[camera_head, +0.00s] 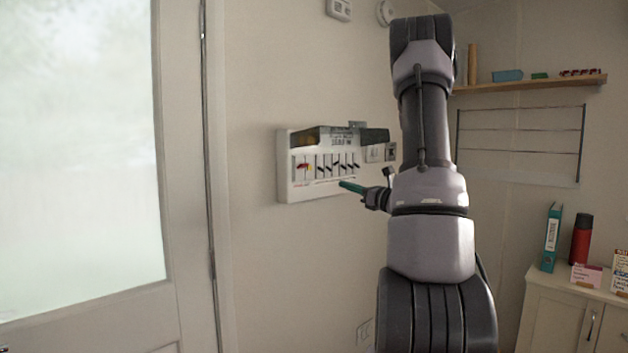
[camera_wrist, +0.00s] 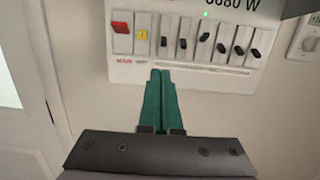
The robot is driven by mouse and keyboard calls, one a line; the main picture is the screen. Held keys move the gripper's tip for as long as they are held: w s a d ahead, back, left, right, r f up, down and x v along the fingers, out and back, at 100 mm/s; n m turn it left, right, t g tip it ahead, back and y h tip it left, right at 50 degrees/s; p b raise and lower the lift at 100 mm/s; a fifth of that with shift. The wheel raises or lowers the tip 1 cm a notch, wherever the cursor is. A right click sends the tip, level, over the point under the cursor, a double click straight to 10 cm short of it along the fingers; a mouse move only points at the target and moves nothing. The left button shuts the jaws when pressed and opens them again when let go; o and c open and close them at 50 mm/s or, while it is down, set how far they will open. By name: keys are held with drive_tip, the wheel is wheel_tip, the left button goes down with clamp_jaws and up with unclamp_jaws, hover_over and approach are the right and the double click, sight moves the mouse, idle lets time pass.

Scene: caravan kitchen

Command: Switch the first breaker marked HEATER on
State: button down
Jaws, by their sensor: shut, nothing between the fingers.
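The white breaker panel (camera_head: 284,184) is on the wall, also at the top of the wrist view (camera_wrist: 140,74). It has a red switch (camera_wrist: 121,27), a yellow-marked switch (camera_wrist: 142,34) and a row of several black levers. The third black lever (camera_wrist: 204,37) sits a little higher than its neighbours; the first black lever (camera_wrist: 163,42) is at the left of the row. The labels are too small to read, so I cannot tell which is marked HEATER. My gripper (camera_wrist: 161,73), with green fingers, is shut and empty just below the panel's lower edge; the head view also shows it (camera_head: 342,184).
A dark raised cover (camera_head: 375,135) is along the panel's top. A door (camera_head: 180,200) stands at the left. A wall shelf (camera_head: 530,85) and a cabinet (camera_head: 560,310) are at the right.

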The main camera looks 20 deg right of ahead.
sight(323, 170)
drive_tip(key=shift+w, duration=0.15)
drive_tip(key=x, duration=0.9)
drive_tip(key=shift+w+r, duration=0.1)
drive_tip(key=shift+w, duration=0.3)
drive_tip(key=shift+s+d+r+g+h, duration=0.1)
drive_tip(key=shift+s+r+g+h, duration=0.2)
drive_tip(key=shift+r+g+h, duration=0.35)
idle(0.5)
drive_tip(key=shift+g, duration=0.55)
drive_tip(key=shift+s+d+r+g+h, duration=0.15)
drive_tip(key=shift+r+g+h, duration=0.3)
drive_tip(key=shift+g, duration=0.55)
drive_tip(key=shift+s+r+g, duration=0.1)
drive_tip(key=shift+r+g, duration=0.1)
drive_tip(key=shift+g, duration=0.2)
drive_tip(key=shift+r, duration=0.45)
